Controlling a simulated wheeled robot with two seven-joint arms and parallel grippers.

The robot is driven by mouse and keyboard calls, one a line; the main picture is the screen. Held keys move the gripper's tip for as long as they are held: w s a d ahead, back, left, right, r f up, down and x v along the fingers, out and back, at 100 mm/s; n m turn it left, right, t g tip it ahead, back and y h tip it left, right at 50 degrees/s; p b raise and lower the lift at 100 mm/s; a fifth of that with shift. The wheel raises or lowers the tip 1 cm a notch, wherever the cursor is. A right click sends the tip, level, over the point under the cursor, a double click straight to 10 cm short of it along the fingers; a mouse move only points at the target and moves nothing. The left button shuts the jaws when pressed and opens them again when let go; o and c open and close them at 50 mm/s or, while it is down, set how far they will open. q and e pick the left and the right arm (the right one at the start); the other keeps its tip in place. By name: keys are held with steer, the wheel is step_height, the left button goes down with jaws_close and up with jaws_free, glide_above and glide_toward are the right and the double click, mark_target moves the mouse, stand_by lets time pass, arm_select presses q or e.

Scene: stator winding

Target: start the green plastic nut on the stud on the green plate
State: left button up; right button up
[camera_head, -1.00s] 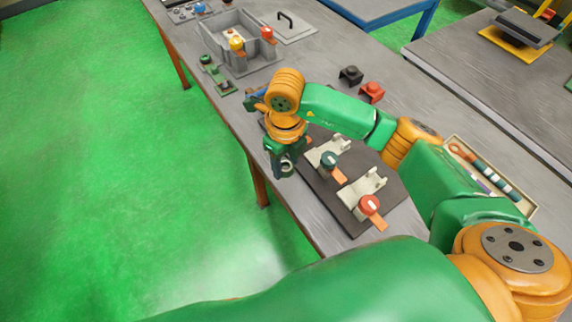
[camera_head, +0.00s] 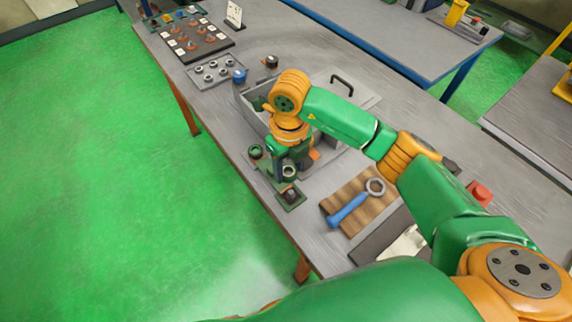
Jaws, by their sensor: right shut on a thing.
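My right gripper (camera_head: 289,172) points down over the near side of the table and is shut on a small dark ring-like piece, which looks like the green plastic nut (camera_head: 289,171). The green plate (camera_head: 297,201) lies on the table right below and partly behind the gripper. A dark upright part (camera_head: 291,191) stands near the plate's near end, just below the held piece in the picture. A dark green round knob (camera_head: 256,152) is at the plate's far left end. The stud is hard to make out, and I cannot tell whether the nut touches it. My left gripper is not in view.
A grey bin (camera_head: 254,113) stands just behind the gripper. Farther back are a grey tray (camera_head: 211,73) of rings and a dark board (camera_head: 187,52) of parts. The table's front edge is close.

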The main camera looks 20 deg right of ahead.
mark_target(291, 192)
steer(key=shift+s+d+f, duration=0.1)
steer(key=shift+s+f, duration=0.1)
steer(key=shift+s, duration=0.1)
steer(key=shift+s+d+f+b, duration=0.2)
steer(key=shift+s+f+b, duration=0.45)
steer(key=shift+b, duration=0.15)
steer(key=f+b, duration=0.1)
steer(key=f, duration=0.1)
steer(key=f+b, duration=0.1)
steer(key=shift+w+a+f+b, duration=0.1)
steer(key=shift+w+f+b, duration=0.25)
steer(key=shift+b, duration=0.05)
steer(key=shift+f+b, duration=0.45)
steer(key=shift+f, duration=0.1)
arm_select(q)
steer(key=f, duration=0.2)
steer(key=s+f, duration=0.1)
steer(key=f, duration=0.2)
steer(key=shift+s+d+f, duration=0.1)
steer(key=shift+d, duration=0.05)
arm_select(e)
steer(key=shift+r, duration=0.1)
steer(key=shift+s+r, duration=0.1)
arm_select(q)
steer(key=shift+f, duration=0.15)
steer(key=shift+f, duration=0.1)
arm_select(e)
steer(key=shift+f, duration=0.2)
